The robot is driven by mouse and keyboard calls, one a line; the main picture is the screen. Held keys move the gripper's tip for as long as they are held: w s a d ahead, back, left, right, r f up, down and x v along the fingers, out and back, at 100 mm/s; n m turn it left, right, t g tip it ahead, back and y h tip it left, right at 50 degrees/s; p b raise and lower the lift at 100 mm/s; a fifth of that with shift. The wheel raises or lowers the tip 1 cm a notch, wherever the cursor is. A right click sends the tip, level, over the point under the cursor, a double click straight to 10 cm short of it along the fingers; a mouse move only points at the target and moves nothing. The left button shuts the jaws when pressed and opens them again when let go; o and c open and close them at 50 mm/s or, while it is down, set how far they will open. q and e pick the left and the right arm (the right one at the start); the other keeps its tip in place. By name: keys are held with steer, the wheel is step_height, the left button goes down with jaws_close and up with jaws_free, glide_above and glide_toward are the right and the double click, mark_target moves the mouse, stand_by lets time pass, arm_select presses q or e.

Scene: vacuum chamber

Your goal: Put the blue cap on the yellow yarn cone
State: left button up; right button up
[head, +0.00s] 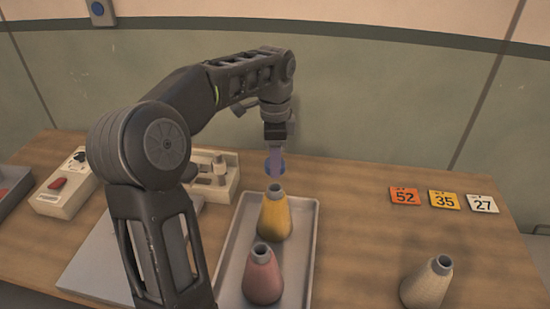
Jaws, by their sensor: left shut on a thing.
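The yellow yarn cone (274,216) stands upright on a grey metal tray (233,257), its grey top open and uncovered. My left gripper (275,150) points down from above, just behind and over the cone's top in the head view. It is shut on the blue cap (268,167), which shows as a small blue-purple shape between the fingers. The cap appears apart from the cone's top, though the exact gap is hard to judge. My right gripper is not in view.
A pink yarn cone (262,275) stands on the tray in front of the yellow one. A cream cone (427,283) stands at the right. Number cards (444,201) lie at the back right. A box with metal parts (222,178) and a switch box (63,185) are left.

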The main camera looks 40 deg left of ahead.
mark_target(275, 184)
arm_select(q)
step_height(275, 184, down, 5)
steer(key=b, duration=0.3)
steer(key=shift+f, duration=0.2)
steer(key=shift+p, duration=0.3)
stand_by(1.6)
steer(key=shift+f, duration=0.15)
steer(key=shift+f+b, duration=0.95)
steer(key=shift+f, duration=0.4)
steer(key=o, duration=1.4)
